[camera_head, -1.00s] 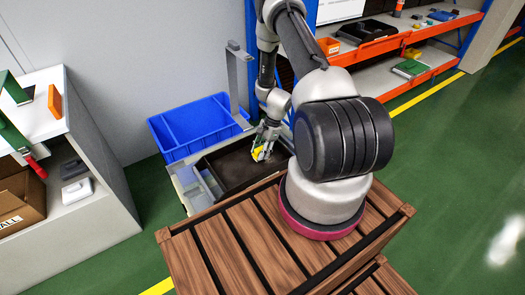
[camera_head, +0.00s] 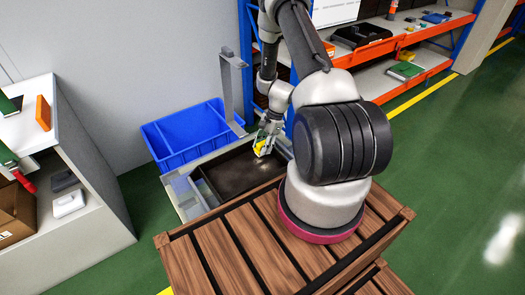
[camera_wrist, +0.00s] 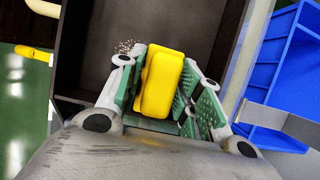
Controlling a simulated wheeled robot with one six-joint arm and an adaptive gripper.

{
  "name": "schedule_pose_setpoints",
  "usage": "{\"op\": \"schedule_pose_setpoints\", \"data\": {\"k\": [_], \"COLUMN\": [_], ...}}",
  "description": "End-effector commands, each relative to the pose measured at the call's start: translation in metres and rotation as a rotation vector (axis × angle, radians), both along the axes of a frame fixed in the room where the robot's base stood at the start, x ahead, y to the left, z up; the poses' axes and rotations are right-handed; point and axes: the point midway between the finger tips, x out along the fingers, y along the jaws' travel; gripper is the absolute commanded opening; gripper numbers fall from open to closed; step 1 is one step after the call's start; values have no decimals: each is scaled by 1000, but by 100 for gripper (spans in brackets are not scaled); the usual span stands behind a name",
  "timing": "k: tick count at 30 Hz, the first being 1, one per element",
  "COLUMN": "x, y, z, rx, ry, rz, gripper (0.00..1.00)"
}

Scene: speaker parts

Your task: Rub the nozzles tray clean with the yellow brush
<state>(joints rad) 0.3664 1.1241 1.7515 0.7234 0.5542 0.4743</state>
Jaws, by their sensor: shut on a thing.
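The yellow brush (camera_wrist: 164,80) is between the green-padded fingers of my gripper (camera_wrist: 160,100), which is shut on it. In the head view the yellow brush (camera_head: 260,148) shows small, in my gripper (camera_head: 265,142), at the back part of the dark nozzles tray (camera_head: 238,178). In the wrist view the dark tray (camera_wrist: 190,22) lies beyond and below the brush. A patch of pale specks (camera_wrist: 127,46) is on the tray just left of the brush. I cannot tell whether the brush touches the tray floor.
A blue bin (camera_head: 158,140) stands behind the tray. A grey upright post (camera_head: 229,90) rises close to my gripper. A wooden slatted crate top (camera_head: 225,250) lies in front, under my arm's base. A white shelf unit (camera_head: 85,165) stands at left.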

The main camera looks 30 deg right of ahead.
Motion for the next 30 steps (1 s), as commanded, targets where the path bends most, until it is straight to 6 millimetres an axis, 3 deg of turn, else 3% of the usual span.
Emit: {"op": "schedule_pose_setpoints", "data": {"k": [12, 30], "x": [0, -1], "y": [-2, 0], "z": [35, 37], "rx": [0, 0], "ry": [-1, 0], "rz": [5, 13], "gripper": [13, 13]}}
